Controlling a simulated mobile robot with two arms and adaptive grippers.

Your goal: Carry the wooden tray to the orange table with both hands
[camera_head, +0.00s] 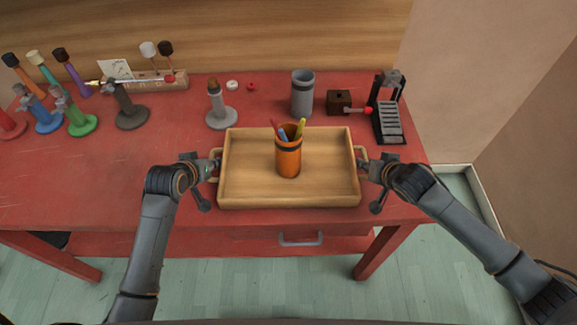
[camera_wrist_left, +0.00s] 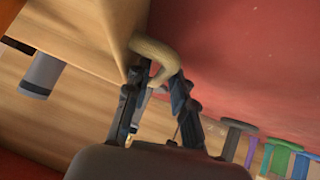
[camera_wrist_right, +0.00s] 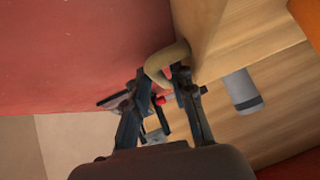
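The wooden tray (camera_head: 240,190) rests level on the red table near its front edge. An orange cup (camera_head: 289,160) holding several pens (camera_head: 300,128) stands upright inside it. My left gripper (camera_head: 213,166) is at the tray's left handle; in the left wrist view its fingers (camera_wrist_left: 158,82) are closed around the handle (camera_wrist_left: 158,50). My right gripper (camera_head: 364,166) is at the right handle; in the right wrist view its fingers (camera_wrist_right: 162,80) close around that handle (camera_wrist_right: 168,58). Exact finger contact is partly hidden. I see no orange table.
The red table (camera_head: 170,135) bears colored stands (camera_head: 80,122) at left, a grey-based stand (camera_head: 221,115), a grey cylinder (camera_head: 302,92), a dark block (camera_head: 339,101) and a black device (camera_head: 388,120) behind the tray. Green floor (camera_head: 270,285) lies open in front; a wall closes the right.

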